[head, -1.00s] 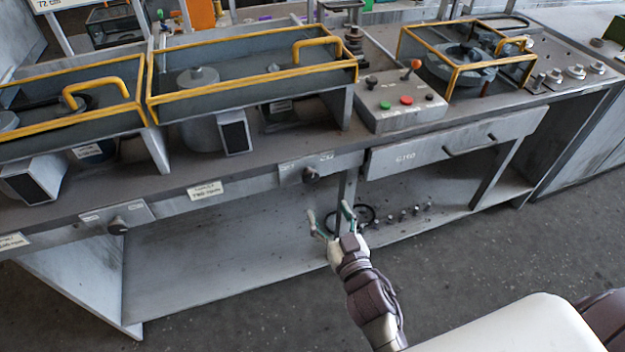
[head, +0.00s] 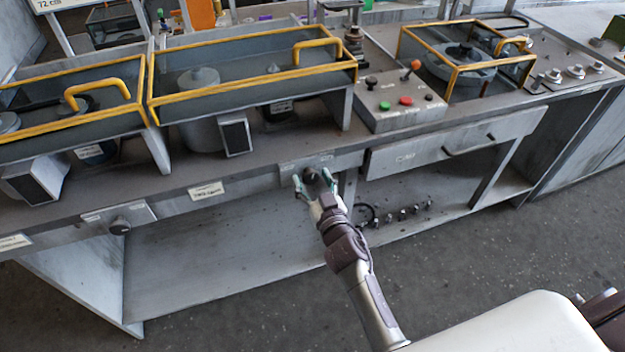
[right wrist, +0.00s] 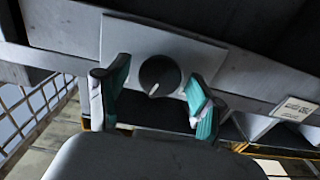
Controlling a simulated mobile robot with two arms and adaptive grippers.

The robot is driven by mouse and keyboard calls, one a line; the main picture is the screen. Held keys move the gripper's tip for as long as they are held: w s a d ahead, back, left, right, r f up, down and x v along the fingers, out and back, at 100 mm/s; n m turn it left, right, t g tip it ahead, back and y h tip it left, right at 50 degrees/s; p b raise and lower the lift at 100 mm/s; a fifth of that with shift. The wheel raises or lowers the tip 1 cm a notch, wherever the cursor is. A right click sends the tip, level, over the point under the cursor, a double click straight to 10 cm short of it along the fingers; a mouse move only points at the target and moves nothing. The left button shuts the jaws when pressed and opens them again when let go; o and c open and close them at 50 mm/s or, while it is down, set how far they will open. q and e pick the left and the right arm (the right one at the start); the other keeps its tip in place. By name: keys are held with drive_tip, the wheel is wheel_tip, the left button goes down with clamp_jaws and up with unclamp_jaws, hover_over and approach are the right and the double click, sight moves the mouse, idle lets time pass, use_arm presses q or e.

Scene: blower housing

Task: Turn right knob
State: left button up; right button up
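The right knob (head: 310,174) is a dark round knob on a grey plate on the bench's front edge. In the right wrist view the knob (right wrist: 160,75) shows a light pointer mark aimed down and slightly left. My right gripper (head: 314,181) is open in front of it, with its teal-padded fingers on either side of the knob. In the right wrist view the fingers of this gripper (right wrist: 158,95) stand apart from the knob, with gaps on both sides. Another dark knob (head: 120,226) sits on a plate further left. My left gripper is not in view.
The bench top (head: 270,143) carries yellow-framed guards (head: 250,90) and a control box (head: 400,105) with buttons. A drawer (head: 450,145) is right of the knob. Several small fittings (head: 403,216) lie on the lower shelf. The floor in front is clear.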

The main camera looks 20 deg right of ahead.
drive_tip(key=c, duration=1)
drive_tip(key=shift+o, duration=0.2)
drive_tip(key=shift+n, duration=1.5)
drive_tip(key=o, duration=1.1)
drive_tip(key=shift+o, duration=0.2)
drive_tip(key=s, duration=1.2)
drive_tip(key=shift+d, duration=0.2)
